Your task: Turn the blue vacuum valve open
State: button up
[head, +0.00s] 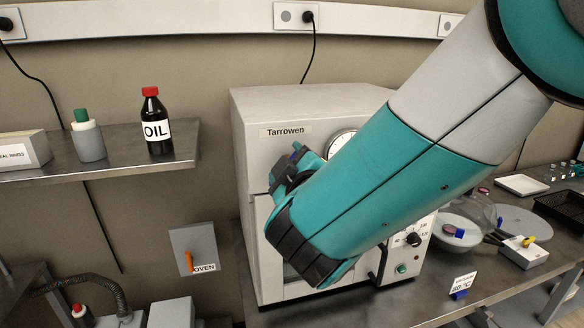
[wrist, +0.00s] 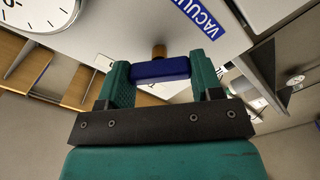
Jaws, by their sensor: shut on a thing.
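The blue vacuum valve handle (wrist: 163,69) is a short bar on a brass stem (wrist: 159,50) that comes out of the white oven front. My gripper (wrist: 160,76) is shut on the handle, with one green finger at each end of the bar. In the head view my gripper (head: 288,165) is at the upper left of the oven front, and a little blue shows between its fingers. My arm hides most of the oven front there.
The white Tarrowen oven (head: 300,105) stands on a steel bench (head: 400,310). A round gauge (head: 340,141) is right of the valve, partly behind my arm. A shelf (head: 110,160) with an oil bottle (head: 156,122) is at left. A glass dome and trays are at right.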

jog(key=n, duration=0.4)
jog(key=shift+n, duration=0.3)
jog(key=shift+n+p, duration=0.6)
jog(key=shift+n, duration=1)
jog(key=shift+f, duration=0.1)
jog(key=o, duration=0.9)
jog(key=shift+b+v, duration=5.5)
jog(key=shift+v, duration=3.25)
